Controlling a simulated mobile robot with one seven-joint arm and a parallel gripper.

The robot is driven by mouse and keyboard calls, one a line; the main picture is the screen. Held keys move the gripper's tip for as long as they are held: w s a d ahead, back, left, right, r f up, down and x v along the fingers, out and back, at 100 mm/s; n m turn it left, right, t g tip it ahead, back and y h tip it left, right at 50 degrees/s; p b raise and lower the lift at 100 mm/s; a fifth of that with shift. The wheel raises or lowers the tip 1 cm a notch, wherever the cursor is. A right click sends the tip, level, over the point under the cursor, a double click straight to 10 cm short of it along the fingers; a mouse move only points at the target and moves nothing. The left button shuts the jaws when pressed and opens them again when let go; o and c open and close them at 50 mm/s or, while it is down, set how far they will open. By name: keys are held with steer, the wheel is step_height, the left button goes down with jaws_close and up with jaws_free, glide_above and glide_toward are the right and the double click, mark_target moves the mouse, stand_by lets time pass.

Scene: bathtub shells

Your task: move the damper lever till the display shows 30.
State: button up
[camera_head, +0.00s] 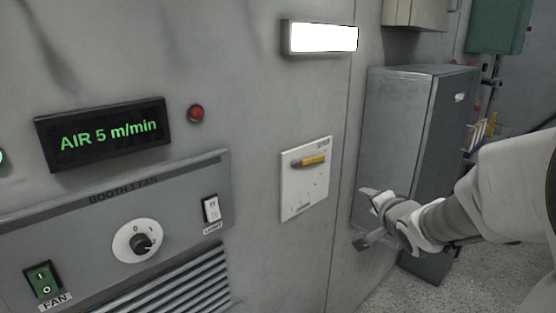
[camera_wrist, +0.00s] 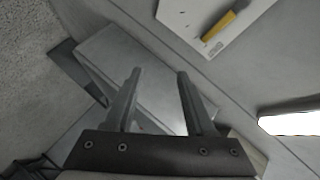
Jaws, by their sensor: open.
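The damper lever is a yellow handle (camera_head: 313,160) near the top of a white plate (camera_head: 303,197) on the grey wall. It lies nearly level in the head view. In the wrist view the yellow handle (camera_wrist: 218,27) and the plate (camera_wrist: 188,22) are at the top right, partly cut off. The black display (camera_head: 105,132) reads "AIR 5 m/min" in green. My gripper (camera_head: 364,216) is open and empty, to the right of and below the plate, apart from the lever. Its two fingers (camera_wrist: 159,73) show spread in the wrist view, with nothing between them.
A grey metal cabinet (camera_head: 400,135) stands behind my gripper, on the right. Left of the plate are a fan panel with a round knob (camera_head: 140,243), a light switch (camera_head: 211,209) and a green fan switch (camera_head: 43,281). A lit lamp (camera_head: 322,38) is above the plate.

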steer(key=w+a+r+m+t+y, duration=0.1)
steer(key=w+a+m+t+y, duration=0.1)
steer(key=w+a+y, duration=0.15)
steer(key=m+y+p, duration=0.1)
steer(key=y, duration=0.1)
glide_toward(312, 161)
steer(key=shift+t, duration=0.4)
steer(key=x, duration=0.7)
steer(key=shift+w+a+f, duration=0.1)
steer(key=shift+w+f, duration=0.25)
steer(key=shift+f, duration=0.1)
jaws_close()
stand_by(0.7)
